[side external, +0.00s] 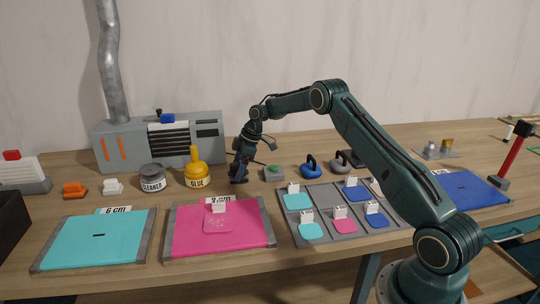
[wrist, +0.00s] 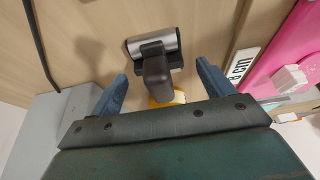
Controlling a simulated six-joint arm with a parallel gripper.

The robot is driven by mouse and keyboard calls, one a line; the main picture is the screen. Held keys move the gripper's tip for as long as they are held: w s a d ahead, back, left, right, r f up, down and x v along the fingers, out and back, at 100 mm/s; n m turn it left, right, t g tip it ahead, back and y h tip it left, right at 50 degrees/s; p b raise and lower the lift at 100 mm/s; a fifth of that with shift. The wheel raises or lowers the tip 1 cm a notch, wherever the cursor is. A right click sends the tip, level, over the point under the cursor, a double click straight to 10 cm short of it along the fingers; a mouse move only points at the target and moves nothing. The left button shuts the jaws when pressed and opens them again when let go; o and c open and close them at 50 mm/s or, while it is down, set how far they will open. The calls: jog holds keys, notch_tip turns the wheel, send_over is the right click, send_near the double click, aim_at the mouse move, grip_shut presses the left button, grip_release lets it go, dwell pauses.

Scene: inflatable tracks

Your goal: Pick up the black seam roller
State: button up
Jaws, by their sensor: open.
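The black seam roller (wrist: 157,68) shows in the wrist view, with a silver metal cylinder at its far end and a black handle reaching toward me. My gripper (wrist: 160,78) is open, with one blue finger on each side of the black handle and visible gaps between. In the side view my gripper (side external: 238,174) points down at the table, just right of the yellow glue bottle (side external: 197,176). The roller is mostly hidden there by my gripper. A yellow patch shows just behind the handle in the wrist view; I cannot tell what it belongs to.
A grey machine (side external: 160,140) stands behind left. A green-buttoned box (side external: 273,173) and a blue handled weight (side external: 311,169) stand to the right. The pink track (side external: 185,235) and a grey tray of patches (side external: 325,190) lie in front. A cleaner jar (side external: 152,178) stands left.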

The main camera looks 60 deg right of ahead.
aim_at(236, 163)
jog(key=shift+x, duration=1.2)
jog(key=c, duration=1.2)
jog(key=shift+r, duration=0.1)
jog(key=shift+c, duration=0.2)
jog(key=shift+r, duration=5)
